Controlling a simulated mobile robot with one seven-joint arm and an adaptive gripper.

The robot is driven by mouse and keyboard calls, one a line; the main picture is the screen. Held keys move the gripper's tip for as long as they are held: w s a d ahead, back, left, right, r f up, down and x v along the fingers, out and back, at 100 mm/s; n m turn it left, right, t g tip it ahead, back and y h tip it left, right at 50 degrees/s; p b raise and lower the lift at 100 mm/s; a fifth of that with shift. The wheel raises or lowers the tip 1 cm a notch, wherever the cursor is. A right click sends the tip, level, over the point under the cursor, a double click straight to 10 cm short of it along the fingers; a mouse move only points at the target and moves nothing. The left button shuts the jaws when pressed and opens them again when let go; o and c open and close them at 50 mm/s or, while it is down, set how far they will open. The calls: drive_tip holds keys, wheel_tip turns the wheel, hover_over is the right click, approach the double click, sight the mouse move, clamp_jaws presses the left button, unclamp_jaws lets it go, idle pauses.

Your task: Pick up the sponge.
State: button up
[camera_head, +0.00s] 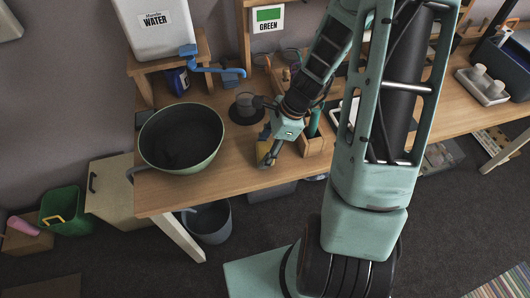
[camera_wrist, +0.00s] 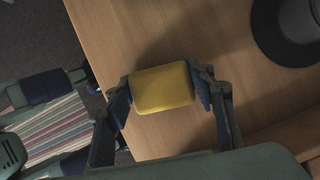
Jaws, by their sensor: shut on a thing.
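The sponge (camera_wrist: 162,88) is a yellow block with rounded edges in the middle of the wrist view. My gripper (camera_wrist: 165,92) is shut on it, with one finger against its left side and one against its right side. A dark shadow lies on the wooden table beside the sponge; I cannot tell how far above the table it is. In the head view my gripper (camera_head: 268,154) is over the table near its front edge, and only a bit of yellow shows at the fingers.
A large green bowl (camera_head: 147,150) stands to the left on the wooden table (camera_head: 190,192). A dark round mat (camera_wrist: 268,38) with a cup on it lies behind my gripper. A wooden box (camera_head: 318,146) is close on the right. A white water container (camera_head: 150,28) stands at the back left.

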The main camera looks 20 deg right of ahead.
sight(259, 150)
drive_tip(key=shift+r, duration=0.1)
drive_tip(key=shift+c, duration=0.5)
drive_tip(key=shift+r, duration=0.5)
wheel_tip(259, 150, up, 2)
drive_tip(key=shift+r+p, duration=0.2)
drive_tip(key=shift+p, duration=0.2)
drive_tip(key=s+d+r, duration=0.2)
drive_tip(key=s+r, duration=0.2)
drive_tip(key=s, duration=0.2)
drive_tip(key=s+d+r+p, duration=0.1)
drive_tip(key=s+d+r, duration=0.2)
drive_tip(key=s+r, duration=0.2)
drive_tip(key=shift+s+d+r, duration=0.2)
drive_tip(key=shift+s+d, duration=0.05)
drive_tip(key=shift+s, duration=0.7)
